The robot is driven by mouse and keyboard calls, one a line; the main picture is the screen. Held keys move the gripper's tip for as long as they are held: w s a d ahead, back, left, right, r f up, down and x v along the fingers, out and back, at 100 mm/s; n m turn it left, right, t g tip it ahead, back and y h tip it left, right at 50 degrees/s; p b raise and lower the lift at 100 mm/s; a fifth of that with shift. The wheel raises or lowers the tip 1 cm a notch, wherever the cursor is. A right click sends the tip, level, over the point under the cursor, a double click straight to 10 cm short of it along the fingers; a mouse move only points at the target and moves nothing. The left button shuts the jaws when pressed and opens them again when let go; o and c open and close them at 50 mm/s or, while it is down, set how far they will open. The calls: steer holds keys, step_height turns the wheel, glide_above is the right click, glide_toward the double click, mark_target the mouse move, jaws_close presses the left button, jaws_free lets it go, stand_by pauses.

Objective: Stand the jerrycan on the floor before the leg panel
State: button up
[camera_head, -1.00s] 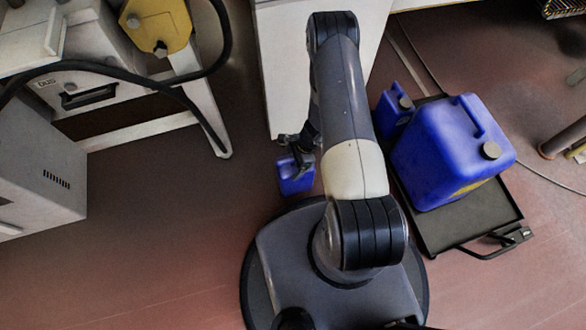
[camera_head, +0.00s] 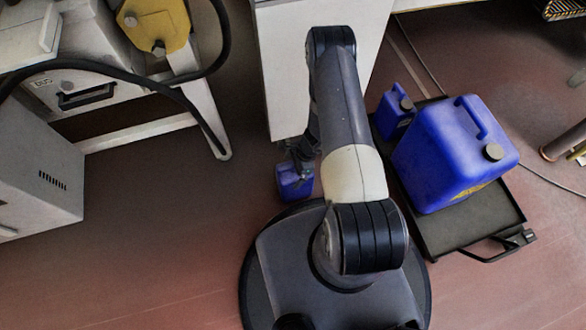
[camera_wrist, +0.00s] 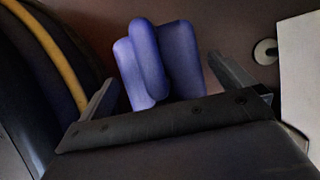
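The jerrycan (camera_head: 293,184) is small and blue, low by the floor just in front of the white leg panel (camera_head: 322,70). It looks upright; whether its base touches the floor is hard to tell. My gripper (camera_head: 303,166) is over it and partly hides its top. In the wrist view, my gripper's two fingers (camera_wrist: 163,70) are spread wide. The jerrycan (camera_wrist: 180,60) shows between and beyond the fingertips, its handle towards the camera, with narrow gaps at both sides.
A black trolley (camera_head: 480,222) at right carries a large blue can (camera_head: 445,155) and a smaller blue can (camera_head: 393,114). At left stand a grey cabinet (camera_head: 40,170) and a white frame leg (camera_head: 205,115) with a black hose (camera_head: 150,88). Floor between is clear.

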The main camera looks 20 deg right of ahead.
steer(key=p+v, duration=0.3)
steer(key=v, duration=0.9)
steer(key=shift+p, duration=0.35)
steer(key=shift+r, duration=0.1)
